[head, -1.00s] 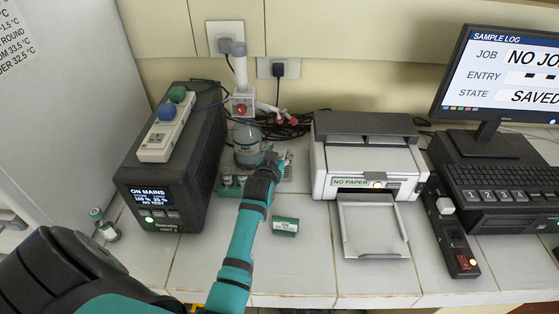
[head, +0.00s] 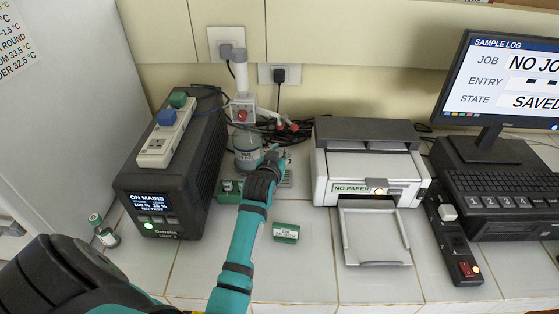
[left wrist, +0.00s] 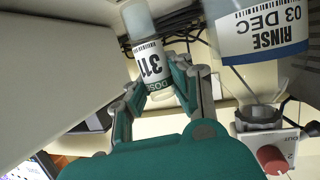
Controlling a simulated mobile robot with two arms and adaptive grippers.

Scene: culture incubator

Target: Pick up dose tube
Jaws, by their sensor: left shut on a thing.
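In the head view my left gripper (head: 273,158) is over the rack area, just right of the rinse bottle (head: 247,150). I cannot make out the tube there; the gripper hides it. The rinse bottle, labelled "RINSE 03 DEC", also shows close by in the left wrist view (left wrist: 262,35). My right gripper is not in view.
A green rack (head: 229,194) with small vials is partly behind my arm. A black power unit (head: 165,190) stands left, a printer (head: 370,170) right. A small green box (head: 285,233) and a capped vial (head: 103,232) are on the bench. Cables lie behind.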

